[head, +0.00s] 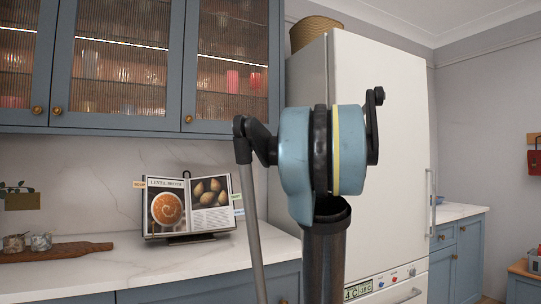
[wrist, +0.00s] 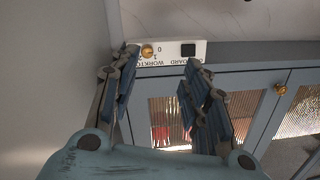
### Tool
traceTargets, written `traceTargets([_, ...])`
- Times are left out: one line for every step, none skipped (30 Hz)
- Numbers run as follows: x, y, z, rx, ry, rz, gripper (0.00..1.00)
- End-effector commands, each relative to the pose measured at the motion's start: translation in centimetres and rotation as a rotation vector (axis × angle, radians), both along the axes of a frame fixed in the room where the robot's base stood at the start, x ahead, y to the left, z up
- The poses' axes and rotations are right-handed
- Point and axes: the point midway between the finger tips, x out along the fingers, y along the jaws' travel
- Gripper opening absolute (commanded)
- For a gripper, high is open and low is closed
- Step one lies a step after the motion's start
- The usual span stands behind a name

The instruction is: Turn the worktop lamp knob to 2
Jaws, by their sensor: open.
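In the wrist view, a small brass knob (wrist: 147,50) sits on a white panel (wrist: 170,62) with a black square beside it. Printed marks lie around the knob, among them a 0, and the lettering beside it reads in part "WORKTO". Which mark the knob points to is too small to tell. My gripper (wrist: 161,62) is open and empty, its two fingers reaching up toward the panel. The knob appears between the fingertips, closer to the left one; I see no clear contact. In the head view the knob and the gripper are not visible.
Blue cabinets with ribbed glass doors (head: 119,60) hang at the upper left. A white fridge (head: 400,150) stands at the right. On the marble worktop (head: 90,270) are a cookbook on a stand (head: 190,205) and a wooden board (head: 60,252). My arm blocks the middle.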

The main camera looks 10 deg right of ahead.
Motion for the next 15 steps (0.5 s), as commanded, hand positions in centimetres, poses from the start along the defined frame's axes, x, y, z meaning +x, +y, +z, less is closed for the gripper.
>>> traceTargets([0.6, -0.9, 1.0, 0.006, -0.019, -0.019, 0.43])
traceTargets([0.8, -1.3, 1.5, 0.008, -0.029, -0.027, 0.43])
traceTargets([1.1, -1.6, 1.9, 0.01, -0.038, -0.034, 0.43])
traceTargets([1.2, -1.8, 2.1, 0.011, -0.043, -0.038, 0.43])
traceTargets([1.4, -1.9, 2.2, 0.012, -0.047, -0.041, 0.43])
traceTargets([1.6, -1.9, 2.3, 0.012, -0.049, -0.042, 0.43])
traceTargets([1.9, -1.8, 2.4, 0.012, -0.049, -0.044, 0.43])
traceTargets([2.1, -1.7, 2.4, 0.012, -0.049, -0.044, 0.43])
traceTargets([2.5, -1.6, 2.3, 0.012, -0.049, -0.042, 0.43])
traceTargets([2.9, -1.4, 2.3, 0.012, -0.049, -0.041, 0.43])
traceTargets([3.3, -1.2, 2.3, 0.012, -0.049, -0.04, 0.43])
traceTargets([3.9, -1.0, 2.3, 0.012, -0.048, -0.041, 0.43])
traceTargets([4.4, -0.8, 2.3, 0.012, -0.048, -0.04, 0.43])
traceTargets([4.8, -0.6, 2.3, 0.012, -0.048, -0.04, 0.43])
traceTargets([5.5, -0.3, 2.3, 0.012, -0.048, -0.04, 0.43])
